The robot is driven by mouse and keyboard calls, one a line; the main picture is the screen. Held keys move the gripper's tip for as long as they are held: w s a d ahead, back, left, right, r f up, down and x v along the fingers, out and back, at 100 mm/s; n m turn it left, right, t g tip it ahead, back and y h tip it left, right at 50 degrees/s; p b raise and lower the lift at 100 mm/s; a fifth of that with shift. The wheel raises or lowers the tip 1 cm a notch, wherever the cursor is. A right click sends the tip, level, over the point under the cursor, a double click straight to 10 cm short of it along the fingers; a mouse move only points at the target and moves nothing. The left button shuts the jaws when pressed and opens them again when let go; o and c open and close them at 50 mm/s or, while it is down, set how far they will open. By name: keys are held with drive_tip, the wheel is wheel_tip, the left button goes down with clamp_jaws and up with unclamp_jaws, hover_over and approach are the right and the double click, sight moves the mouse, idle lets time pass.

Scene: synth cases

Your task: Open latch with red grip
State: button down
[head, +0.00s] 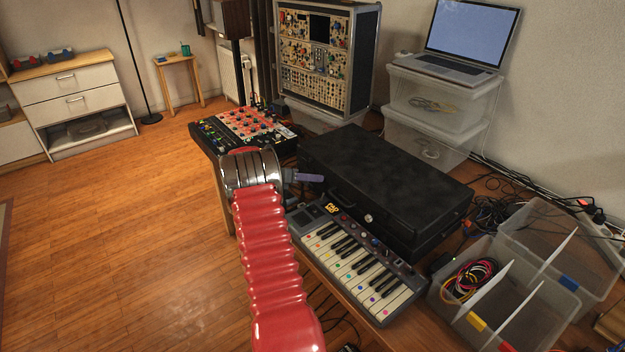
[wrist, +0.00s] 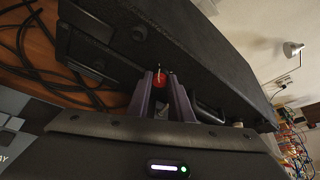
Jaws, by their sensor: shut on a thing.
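A black case (head: 385,175) lies closed on the table behind the small keyboard. Its dark front side (wrist: 200,50) crosses the wrist view. My gripper (head: 310,178), with purple fingers, is at the left part of the case's front side. In the wrist view my gripper (wrist: 160,84) is shut on a small red grip (wrist: 159,78) of a latch at the case. The latch's body is mostly hidden by the fingers, so I cannot tell its angle. In the head view the red grip is hidden.
A small keyboard (head: 355,262) lies just in front of the case. A red-topped mixer (head: 250,127) stands at the left, behind my wrist. Clear bins (head: 500,300) with cables are at the right. A modular rack (head: 327,55) stands behind. Loose cables (wrist: 60,50) lie near the case.

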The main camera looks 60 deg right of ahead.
drive_tip(key=shift+w+f+n, duration=0.1)
drive_tip(key=shift+f+n, duration=0.1)
drive_tip(key=shift+n, duration=0.1)
drive_tip(key=c, duration=1.6)
unclamp_jaws()
drive_tip(key=shift+r, duration=0.1)
drive_tip(key=shift+v, duration=6.9)
drive_tip(key=shift+w, duration=0.1)
